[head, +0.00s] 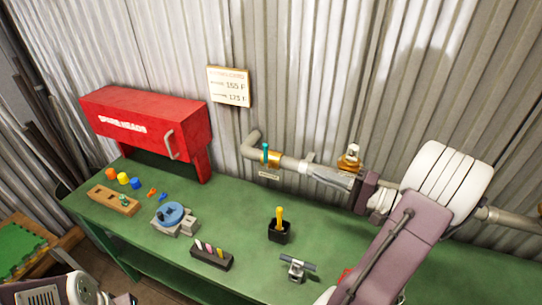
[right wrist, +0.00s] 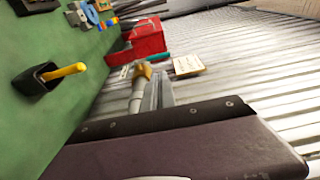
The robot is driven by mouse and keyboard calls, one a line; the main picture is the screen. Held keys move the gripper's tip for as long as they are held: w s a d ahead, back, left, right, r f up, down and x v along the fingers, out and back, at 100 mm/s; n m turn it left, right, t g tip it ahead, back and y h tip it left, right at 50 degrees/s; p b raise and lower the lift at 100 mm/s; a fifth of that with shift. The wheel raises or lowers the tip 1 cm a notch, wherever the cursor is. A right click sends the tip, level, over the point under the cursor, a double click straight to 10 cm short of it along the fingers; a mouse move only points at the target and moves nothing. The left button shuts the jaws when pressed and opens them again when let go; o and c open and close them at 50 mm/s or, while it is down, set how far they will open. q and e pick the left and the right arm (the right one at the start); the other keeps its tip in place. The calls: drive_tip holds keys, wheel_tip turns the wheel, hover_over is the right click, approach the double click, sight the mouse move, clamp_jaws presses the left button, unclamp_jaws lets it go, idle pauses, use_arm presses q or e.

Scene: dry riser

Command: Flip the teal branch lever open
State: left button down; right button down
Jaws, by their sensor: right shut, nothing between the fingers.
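The teal branch lever (head: 265,153) stands upright, across the pipe, on a brass valve body (head: 273,159) at the left part of the wall pipe. In the right wrist view the teal lever (right wrist: 158,57) shows beyond the brass body (right wrist: 143,73). My right gripper (head: 333,178) is shut and empty. It is in front of the pipe, to the right of the lever and apart from it. It hides part of the pipe, and its dark side fills the lower right wrist view. My left gripper's fingers are not visible; only part of my arm shows at lower left.
A brass-capped fitting (head: 350,157) stands on the pipe just above my right gripper. The green bench (head: 235,215) holds a blue-topped device (head: 172,216), a black cup (head: 280,232) with a yellow tool, and small parts. A paper sign (head: 229,86) is on the wall.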

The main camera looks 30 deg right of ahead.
drive_tip(key=p, duration=0.3)
approach(267, 153)
drive_tip(key=x, duration=0.5)
drive_tip(key=shift+w, duration=0.2)
drive_tip(key=shift+w+a+f, duration=0.2)
drive_tip(key=shift+w+a, duration=0.1)
drive_tip(key=shift+w, duration=0.4)
drive_tip(key=shift+r, duration=0.1)
